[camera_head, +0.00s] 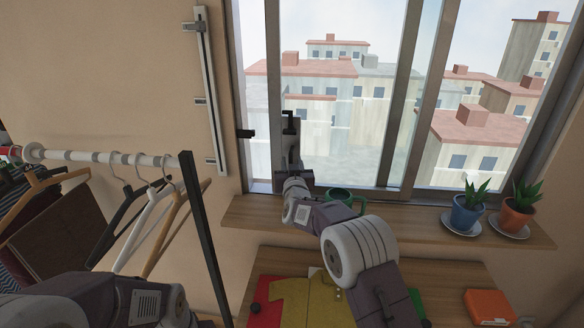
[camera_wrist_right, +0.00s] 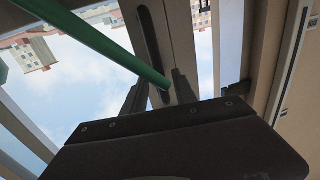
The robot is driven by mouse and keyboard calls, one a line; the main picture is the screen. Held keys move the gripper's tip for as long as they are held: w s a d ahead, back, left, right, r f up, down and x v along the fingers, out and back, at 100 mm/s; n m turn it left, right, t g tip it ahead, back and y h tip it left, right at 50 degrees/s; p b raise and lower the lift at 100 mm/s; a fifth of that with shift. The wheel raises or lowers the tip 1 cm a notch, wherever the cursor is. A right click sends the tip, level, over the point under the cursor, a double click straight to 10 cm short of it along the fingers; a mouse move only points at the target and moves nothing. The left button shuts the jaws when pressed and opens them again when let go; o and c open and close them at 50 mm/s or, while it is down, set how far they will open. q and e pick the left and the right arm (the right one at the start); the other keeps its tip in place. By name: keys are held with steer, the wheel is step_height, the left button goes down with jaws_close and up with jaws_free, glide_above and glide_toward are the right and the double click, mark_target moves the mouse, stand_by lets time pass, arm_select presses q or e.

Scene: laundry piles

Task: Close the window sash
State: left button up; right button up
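The window sash (camera_head: 273,80) is a grey-framed glass pane, with a strip of outside showing between its left stile and the window's left jamb (camera_head: 236,90). My right gripper (camera_head: 291,122) is raised in front of the glass, just right of that stile. In the right wrist view the gripper's fingers (camera_wrist_right: 160,88) are apart, with the stile and its dark slot (camera_wrist_right: 150,40) beyond and between them. I cannot tell whether they touch it. My left arm shows at the lower left; its gripper is out of view.
A green bar (camera_wrist_right: 95,40) crosses the wrist view. Potted plants in blue (camera_head: 467,215) and orange (camera_head: 518,215) pots stand right. A hanger rack (camera_head: 205,230) is left.

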steer(key=s+b, duration=0.2)
steer(key=s, duration=0.7)
jaws_close()
